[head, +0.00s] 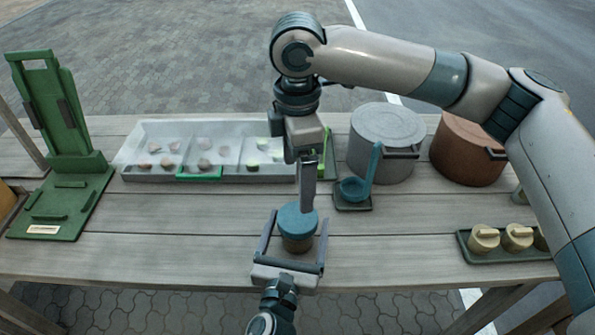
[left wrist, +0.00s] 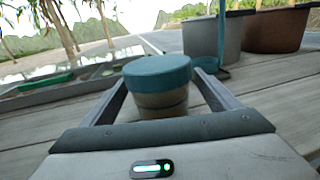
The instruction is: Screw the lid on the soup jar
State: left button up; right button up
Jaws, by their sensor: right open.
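The soup jar (head: 298,246) stands upright on the wooden table near its front edge. Its blue lid (head: 297,219) sits on top, level as far as I see; the lid (left wrist: 157,68) and jar body (left wrist: 160,104) show in the left wrist view. My left gripper (head: 300,215) is low at the front, its fingers on either side of the jar, with a narrow gap visible at the right. My right gripper (head: 305,210) points down over the lid, open, its fingers lined up one behind the other. Whether they touch the lid is unclear.
Behind are a compartment tray (head: 140,171) with small pieces, a blue ladle (head: 355,187) on its rest, a grey pot (head: 387,150) and a brown pot (head: 460,155). A green stand (head: 70,205) is left; a tray (head: 490,256) of yellowish lidded items is right.

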pick_arm(q)
jog(key=s+a+b, duration=0.3)
jog(key=s, duration=1.4)
jog(key=shift+a, duration=0.2)
